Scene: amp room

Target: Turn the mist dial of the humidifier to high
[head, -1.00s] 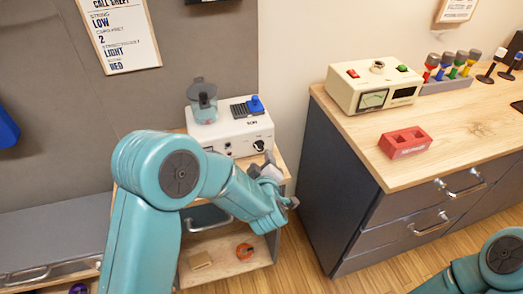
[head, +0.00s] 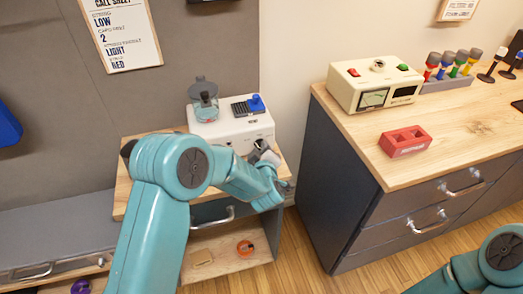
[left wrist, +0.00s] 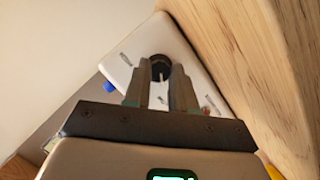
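The humidifier (head: 230,132) is a white box with a clear grey-blue tank (head: 203,100) and a blue lever on top. It stands on a small wooden-topped cabinet. Its black mist dial (left wrist: 160,66) has a pale pointer line, which points toward the bottom of the left wrist view. My left gripper (head: 264,153) is at the front right of the humidifier. In the left wrist view its two fingers (left wrist: 161,82) are apart, one on each side of the dial. I cannot tell whether they touch it. My right gripper is out of view.
A cream meter box (head: 374,88), a red two-hole block (head: 405,141) and a rack of coloured cylinders (head: 448,84) are on the counter to the right. An orange ring (head: 245,248) lies on the cabinet's lower shelf. A call sheet (head: 122,32) hangs on the wall.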

